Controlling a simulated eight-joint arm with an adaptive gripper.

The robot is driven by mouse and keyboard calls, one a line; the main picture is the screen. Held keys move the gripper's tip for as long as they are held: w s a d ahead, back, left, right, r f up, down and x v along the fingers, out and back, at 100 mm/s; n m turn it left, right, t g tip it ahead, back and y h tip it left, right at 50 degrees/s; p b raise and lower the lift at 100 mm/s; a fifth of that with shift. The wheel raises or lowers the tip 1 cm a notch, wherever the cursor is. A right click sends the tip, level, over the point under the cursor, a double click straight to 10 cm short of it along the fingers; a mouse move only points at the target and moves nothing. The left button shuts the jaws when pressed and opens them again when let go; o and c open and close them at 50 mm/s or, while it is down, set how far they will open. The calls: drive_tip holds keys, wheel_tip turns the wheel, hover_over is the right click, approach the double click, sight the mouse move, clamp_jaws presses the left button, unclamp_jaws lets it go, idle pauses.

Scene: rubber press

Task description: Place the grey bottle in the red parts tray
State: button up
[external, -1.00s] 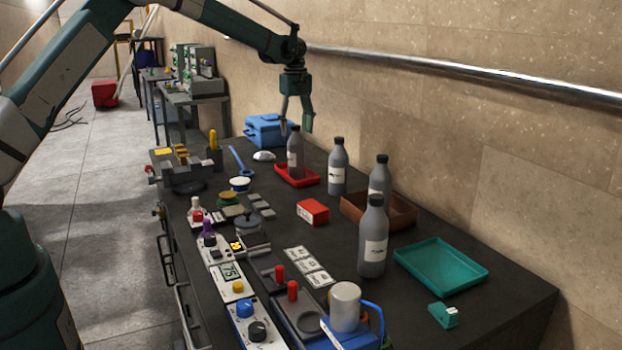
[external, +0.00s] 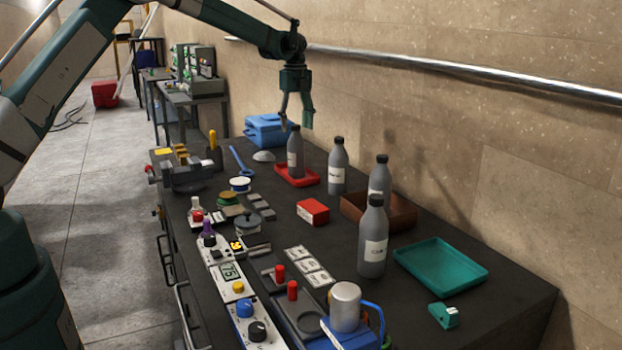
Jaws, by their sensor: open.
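A grey bottle (external: 294,158) with a dark cap stands upright in the red parts tray (external: 310,177) near the far end of the bench. My gripper (external: 297,125) is open and empty, just above this bottle's cap and apart from it. Three other similar grey bottles stand on the bench. One bottle (external: 337,172) stands upright just right of the red tray. Another bottle (external: 379,182) stands at the brown tray (external: 411,218), its lower part hidden. The nearest bottle (external: 372,245) stands in front of the brown tray.
A green tray (external: 440,266) lies empty at the right. A blue toolbox (external: 266,129) stands behind the red tray. A red box (external: 312,211) lies mid-bench. Instruments and small parts crowd the left side. A metal rail (external: 450,73) runs along the wall.

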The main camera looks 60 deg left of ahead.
drive_tip(key=shift+d, duration=0.1)
drive_tip(key=s+d+r+n+t, duration=0.1)
drive_tip(key=s+d+r+n, duration=0.1)
drive_tip(key=s+d+r, duration=0.35)
drive_tip(key=s+d+r+n, duration=0.2)
drive_tip(key=s+d+r, duration=0.1)
drive_tip(key=d+r, duration=0.55)
drive_tip(key=s+d+r+n+t, duration=0.15)
drive_tip(key=s+d+r, duration=0.3)
drive_tip(key=d, duration=0.45)
drive_tip(key=s+d+r+n+t, duration=0.2)
drive_tip(key=s+d+r+n, duration=0.25)
drive_tip(key=s+d, duration=0.9)
drive_tip(key=s+d+f+n+t, duration=0.1)
drive_tip(key=s+d+f+n, duration=0.1)
drive_tip(key=s, duration=0.6)
drive_tip(key=s+d+f+n, duration=0.2)
drive_tip(key=s+d+f, duration=0.2)
drive_tip(key=s, duration=0.5)
drive_tip(key=s+d+f+n+t, duration=0.1)
drive_tip(key=s+d+f+n, duration=0.1)
drive_tip(key=s+d, duration=0.4)
drive_tip(key=s+f, duration=0.1)
drive_tip(key=s, duration=0.1)
drive_tip(key=shift+s+d+t, duration=0.35)
drive_tip(key=shift+s+d, duration=0.05)
